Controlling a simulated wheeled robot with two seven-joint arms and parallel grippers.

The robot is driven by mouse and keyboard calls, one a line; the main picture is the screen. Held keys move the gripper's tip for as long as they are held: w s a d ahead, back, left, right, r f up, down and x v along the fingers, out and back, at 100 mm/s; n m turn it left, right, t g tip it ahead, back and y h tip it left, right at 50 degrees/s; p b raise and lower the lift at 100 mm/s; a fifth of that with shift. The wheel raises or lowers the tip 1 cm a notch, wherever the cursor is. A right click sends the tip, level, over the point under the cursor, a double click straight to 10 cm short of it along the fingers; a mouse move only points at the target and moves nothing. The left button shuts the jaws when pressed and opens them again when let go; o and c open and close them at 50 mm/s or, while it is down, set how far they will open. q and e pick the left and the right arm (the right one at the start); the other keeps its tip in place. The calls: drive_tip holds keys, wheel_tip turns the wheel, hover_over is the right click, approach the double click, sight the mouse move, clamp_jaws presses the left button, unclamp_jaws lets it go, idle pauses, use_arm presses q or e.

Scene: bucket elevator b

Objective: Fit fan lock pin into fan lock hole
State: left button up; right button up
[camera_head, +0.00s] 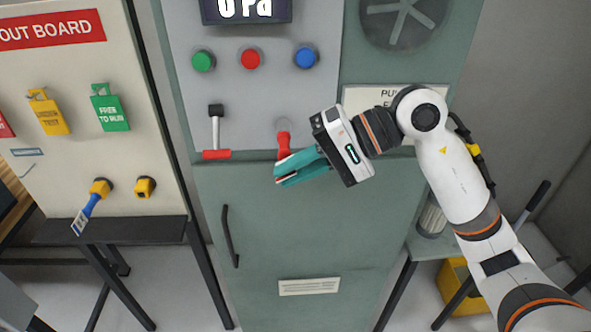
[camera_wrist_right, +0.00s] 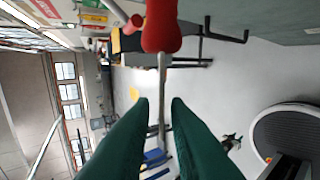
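My right gripper (camera_head: 276,174) has teal fingers and is in front of the grey-green cabinet, just below a red handle (camera_head: 283,140) on its panel. In the right wrist view the two fingers (camera_wrist_right: 160,101) stand apart with a gap between them. A red grip (camera_wrist_right: 162,27) with a thin metal rod (camera_wrist_right: 162,85) shows ahead of them, the rod lined up with the gap. I cannot tell whether the fingers touch it. I cannot surely pick out the fan lock pin or the fan lock hole. A round fan grille (camera_head: 399,22) is at the top right. My left gripper is out of view.
A lever with a red crossbar (camera_head: 216,154) is left of the red handle. Green (camera_head: 203,61), red (camera_head: 250,59) and blue (camera_head: 304,57) buttons sit above. My right forearm partly covers a white label (camera_head: 362,99). A lockout board (camera_head: 80,150) with tags stands left.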

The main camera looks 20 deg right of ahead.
drive_tip(key=shift+o, duration=1)
drive_tip(key=shift+w, duration=0.1)
drive_tip(key=b+v, duration=0.4)
drive_tip(key=v, duration=0.8)
drive_tip(key=shift+b, duration=0.35)
drive_tip(key=shift+a, duration=0.1)
